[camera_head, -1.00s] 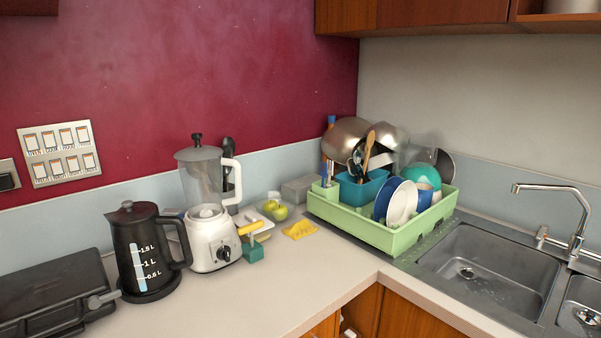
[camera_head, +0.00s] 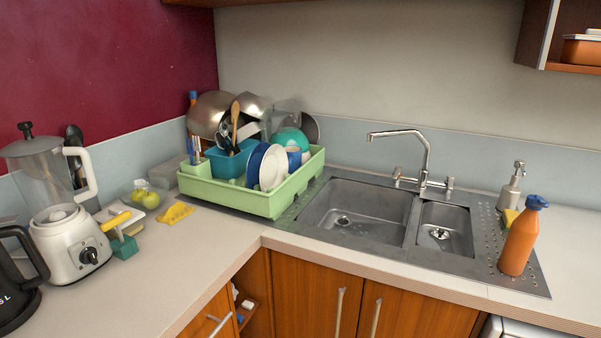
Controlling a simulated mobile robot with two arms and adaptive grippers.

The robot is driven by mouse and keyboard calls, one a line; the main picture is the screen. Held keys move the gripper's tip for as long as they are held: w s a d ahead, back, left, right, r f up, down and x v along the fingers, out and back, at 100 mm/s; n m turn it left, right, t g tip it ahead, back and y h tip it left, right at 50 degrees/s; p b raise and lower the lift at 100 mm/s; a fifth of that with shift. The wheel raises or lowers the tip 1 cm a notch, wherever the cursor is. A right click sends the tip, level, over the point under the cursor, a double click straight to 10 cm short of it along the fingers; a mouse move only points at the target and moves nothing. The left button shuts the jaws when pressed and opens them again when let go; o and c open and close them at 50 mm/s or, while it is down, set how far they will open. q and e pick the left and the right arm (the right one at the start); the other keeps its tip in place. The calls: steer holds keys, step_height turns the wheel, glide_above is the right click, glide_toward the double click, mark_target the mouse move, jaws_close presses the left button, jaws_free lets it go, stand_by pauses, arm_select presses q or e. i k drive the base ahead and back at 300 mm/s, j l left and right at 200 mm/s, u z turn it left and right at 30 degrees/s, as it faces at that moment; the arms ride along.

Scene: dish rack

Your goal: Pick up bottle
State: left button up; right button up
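An orange bottle (camera_head: 519,240) with a blue cap stands upright on the metal drainboard at the right of the sink, near its front edge. It is fully visible except where it covers things behind it. Neither of my grippers shows in the head view.
A soap dispenser (camera_head: 511,187) and a yellow-green sponge (camera_head: 509,217) are just behind the bottle. The double sink (camera_head: 365,213) and faucet (camera_head: 424,160) lie to its left. A green dish rack (camera_head: 240,201) full of dishes stands further left. The counter (camera_head: 573,240) right of the bottle is clear.

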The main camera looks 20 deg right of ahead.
mark_target(524, 230)
steer(key=z, duration=2.05)
